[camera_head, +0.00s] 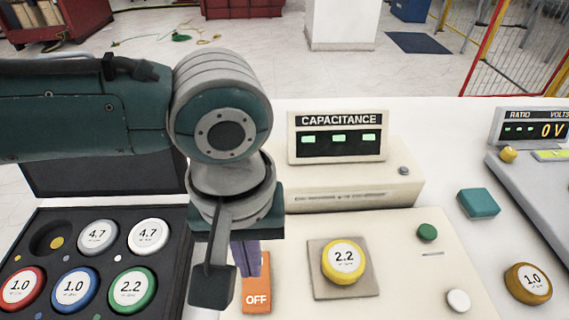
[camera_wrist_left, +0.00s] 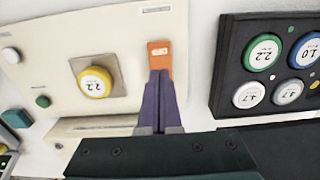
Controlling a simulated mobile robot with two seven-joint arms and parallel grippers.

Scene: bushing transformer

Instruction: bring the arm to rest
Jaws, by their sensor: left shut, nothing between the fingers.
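My left arm (camera_head: 90,108) comes in from the left and its wrist bends down over the bench. My left gripper (camera_head: 252,270) is shut and empty, its purple fingers pointing down. In the left wrist view the shut fingers (camera_wrist_left: 158,78) lie together, with their tips over the near part of the orange OFF switch (camera_wrist_left: 160,48). The switch also shows in the head view (camera_head: 256,295), just below the fingers. I cannot tell whether the tips touch it. My right gripper is in neither view.
A yellow 2.2 disc (camera_head: 343,261) sits on a square pad on the capacitance meter (camera_head: 337,137). A black tray (camera_head: 108,248) holds several numbered discs at left. A 1.0 disc (camera_head: 528,283) and teal block (camera_head: 478,203) lie right, near the ratio meter (camera_head: 530,128).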

